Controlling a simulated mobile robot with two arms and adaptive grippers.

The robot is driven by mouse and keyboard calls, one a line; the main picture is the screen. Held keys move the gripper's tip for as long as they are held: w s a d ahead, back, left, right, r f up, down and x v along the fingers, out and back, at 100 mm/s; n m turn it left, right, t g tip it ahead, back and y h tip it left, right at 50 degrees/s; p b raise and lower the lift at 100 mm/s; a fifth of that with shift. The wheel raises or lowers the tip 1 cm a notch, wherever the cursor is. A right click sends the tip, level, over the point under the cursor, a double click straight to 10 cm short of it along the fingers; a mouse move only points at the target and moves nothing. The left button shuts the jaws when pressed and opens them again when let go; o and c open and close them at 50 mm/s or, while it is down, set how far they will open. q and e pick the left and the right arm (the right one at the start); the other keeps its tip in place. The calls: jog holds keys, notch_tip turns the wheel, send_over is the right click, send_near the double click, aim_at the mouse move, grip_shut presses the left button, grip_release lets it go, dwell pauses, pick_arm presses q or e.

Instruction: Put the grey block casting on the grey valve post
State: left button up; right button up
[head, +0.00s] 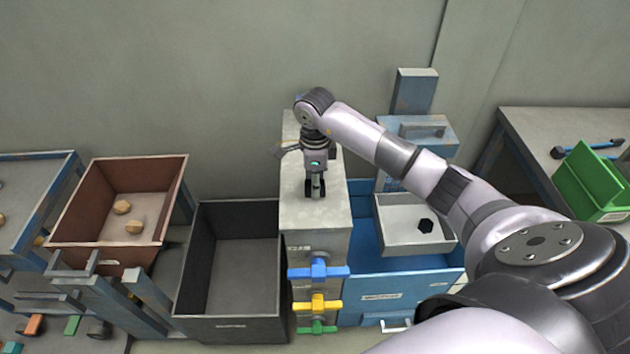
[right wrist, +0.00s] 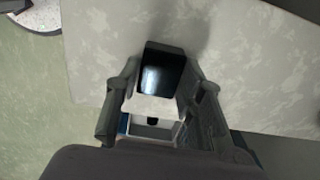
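My right gripper (head: 315,190) points down over the pale grey top of a post (head: 299,212) with coloured valve handles on its front, which appears to be the grey valve post. In the right wrist view a dark, shiny block (right wrist: 162,75), apparently the grey block casting, fills the space between the fingertips, which look closed on its sides. The mottled post top (right wrist: 255,65) lies beneath it; whether the block touches it is unclear. In the head view the block is hardly distinguishable from the fingers. My left gripper is not in view.
Blue (head: 319,271), yellow (head: 317,305) and green (head: 318,327) handles stick out in front. A dark empty bin (head: 184,270) and a brown bin (head: 75,215) with tan lumps stand left. A grey tray (head: 400,243) holding a black piece sits right; a green bin (head: 590,180) is far right.

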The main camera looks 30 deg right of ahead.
jog(key=o, duration=0.4)
jog(key=shift+r, duration=0.15)
jog(key=shift+r, duration=0.2)
notch_tip(320, 180, up, 12)
jog(key=b, duration=0.2)
jog(key=shift+f+b, duration=0.15)
jog(key=shift+b, duration=0.15)
